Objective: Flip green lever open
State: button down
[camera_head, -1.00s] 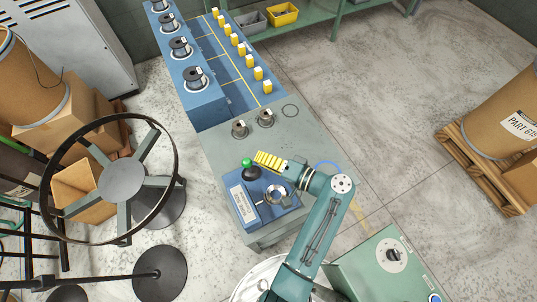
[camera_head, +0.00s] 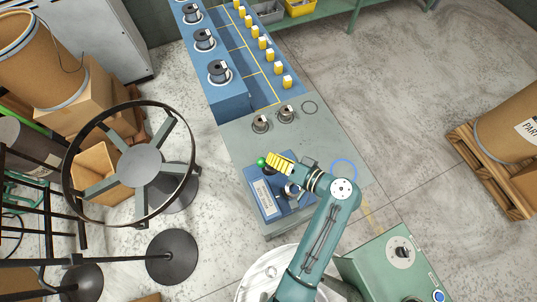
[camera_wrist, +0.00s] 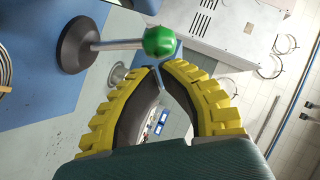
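The green lever is a green ball knob (camera_head: 262,161) on a short rod, mounted on the blue box (camera_head: 285,209) on the grey workbench. In the wrist view the knob (camera_wrist: 160,42) sits at the end of a metal rod that rises from a round dark base (camera_wrist: 76,46). My gripper (camera_head: 269,159) is beside the knob, on its right in the head view. In the wrist view its yellow ribbed fingers (camera_wrist: 160,68) meet at the tips just below the knob, with nothing between them. I cannot tell whether they touch the knob. The gripper hides part of the box and the lever's base.
The box has a white label (camera_head: 265,197) and a metal ring (camera_head: 291,190). Two metal posts (camera_head: 261,123) stand behind it on the bench. A wheel-shaped stand (camera_head: 140,166) is at the left, and a green control cabinet (camera_head: 375,268) at the lower right.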

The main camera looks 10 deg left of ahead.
jog(key=w+r+v, duration=0.1)
jog(key=w+v, duration=0.1)
jog(key=v, duration=1.1)
jog(key=shift+w+d, duration=0.3)
jog(key=shift+d, duration=0.05)
